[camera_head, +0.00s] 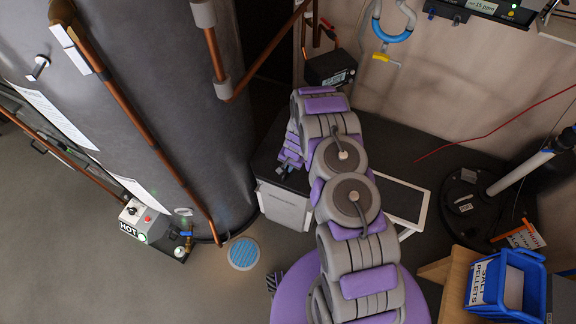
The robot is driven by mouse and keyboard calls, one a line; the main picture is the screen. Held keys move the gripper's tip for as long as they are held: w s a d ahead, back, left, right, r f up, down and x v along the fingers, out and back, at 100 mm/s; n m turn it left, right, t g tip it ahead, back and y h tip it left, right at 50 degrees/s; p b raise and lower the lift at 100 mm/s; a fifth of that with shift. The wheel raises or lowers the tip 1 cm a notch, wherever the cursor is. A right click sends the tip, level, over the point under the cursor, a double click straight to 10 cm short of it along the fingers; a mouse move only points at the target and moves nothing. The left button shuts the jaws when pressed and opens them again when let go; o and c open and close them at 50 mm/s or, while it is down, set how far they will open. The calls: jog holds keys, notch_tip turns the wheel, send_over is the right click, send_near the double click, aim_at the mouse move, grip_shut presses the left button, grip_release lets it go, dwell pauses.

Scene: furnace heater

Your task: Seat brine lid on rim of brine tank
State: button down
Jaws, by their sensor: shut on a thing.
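My gripper (287,160) is small in view, left of my bent purple and grey arm. It is shut at the left part of a dark flat panel (265,168), which I take to be the brine lid. A white box (284,207) with a labelled front, seemingly the brine tank, stands below the panel. A white frame (408,221) with a dark inside shows to the right of my arm; it may be the tank's rim. My arm hides the middle, so I cannot tell whether panel and rim touch.
A large grey cylinder (150,110) with copper pipes stands at left. A round black cover (465,208) with a white pipe (520,173) is at right. A blue salt pellet bin (533,293) sits at lower right.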

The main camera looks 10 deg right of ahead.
jog(key=shift+f+b, duration=0.4)
jog(key=shift+f, duration=0.35)
jog(key=c, duration=1)
grip_release()
jog(key=shift+c, duration=0.2)
notch_tip(320, 180, up, 17)
jog(key=s+d+p, duration=0.2)
jog(key=p, duration=0.1)
jog(key=shift+d, duration=0.35)
jog(key=shift+w, duration=0.1)
